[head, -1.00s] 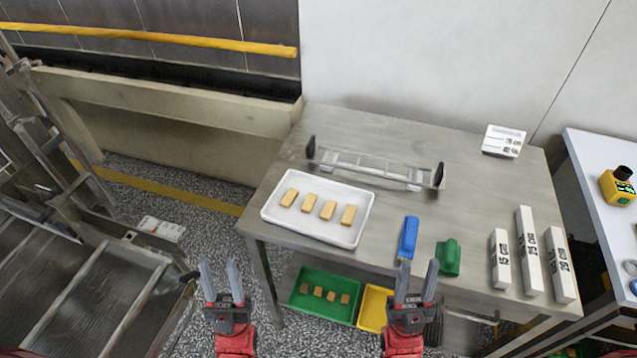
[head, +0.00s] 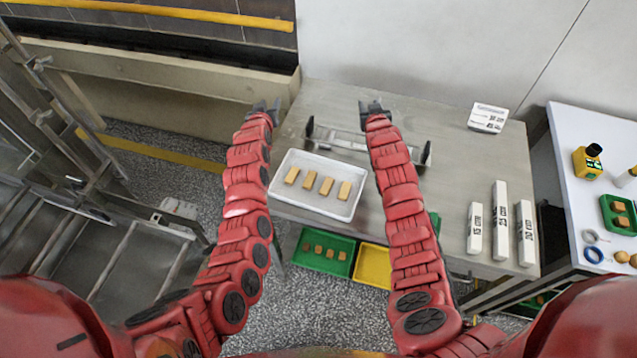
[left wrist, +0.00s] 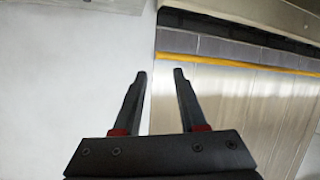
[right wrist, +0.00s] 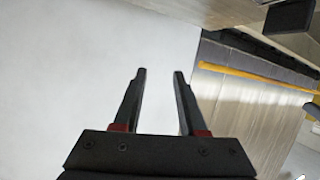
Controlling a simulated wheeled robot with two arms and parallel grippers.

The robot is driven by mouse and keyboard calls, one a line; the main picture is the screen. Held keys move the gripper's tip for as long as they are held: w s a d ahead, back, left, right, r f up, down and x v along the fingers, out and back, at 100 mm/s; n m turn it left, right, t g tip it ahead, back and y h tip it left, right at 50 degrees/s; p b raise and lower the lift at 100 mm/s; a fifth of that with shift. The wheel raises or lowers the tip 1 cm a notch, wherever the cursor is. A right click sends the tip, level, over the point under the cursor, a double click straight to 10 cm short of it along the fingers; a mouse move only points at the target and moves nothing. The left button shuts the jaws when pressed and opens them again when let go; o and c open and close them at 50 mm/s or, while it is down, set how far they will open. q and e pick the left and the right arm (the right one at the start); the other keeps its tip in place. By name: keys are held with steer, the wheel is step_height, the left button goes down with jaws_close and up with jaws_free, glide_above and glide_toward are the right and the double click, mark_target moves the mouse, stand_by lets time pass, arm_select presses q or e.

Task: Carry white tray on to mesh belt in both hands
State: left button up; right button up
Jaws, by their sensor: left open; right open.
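The white tray (head: 287,196) sits on the steel table in the head view and holds several tan bars in a row. My left gripper (head: 264,103) is open and empty, raised beyond the tray's left side in the picture. The mesh belt (head: 110,255) appears to be the metal surface at the left, partly hidden by my left arm.
A metal rack with black ends (head: 427,154) stands behind the tray. White blocks (head: 499,220) stand on the table's right. A green crate (head: 325,252) and a yellow crate (head: 374,262) are below. A side table (head: 570,150) is at right.

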steer(key=d+m+g+h, duration=0.1)
steer(key=g, duration=0.2)
arm_select(q)
steer(key=s+r+m+g, duration=0.1)
steer(key=s+m+g, duration=0.1)
steer(key=s+g, duration=0.5)
steer(key=s+r+m+g, duration=0.2)
steer(key=s+m+g, duration=0.1)
steer(key=s+g, duration=0.4)
steer(key=shift+s+d+r+m+y, duration=0.15)
steer(key=shift+s+r+m+y, duration=0.2)
steer(key=shift+s, duration=0.85)
arm_select(e)
step_height(320, 180, up, 4)
steer(key=f+m+g, duration=0.1)
steer(key=m+g, duration=0.4)
steer(key=g, duration=0.6)
glide_above(364, 182)
steer(key=shift+r+y, duration=0.25)
steer(key=shift+y, duration=0.15)
arm_select(q)
steer(key=shift+f, duration=0.15)
step_height(364, 182, down, 17)
steer(key=shift+f, duration=0.15)
arm_select(e)
step_height(364, 182, down, 18)
steer(key=shift+r, duration=0.25)
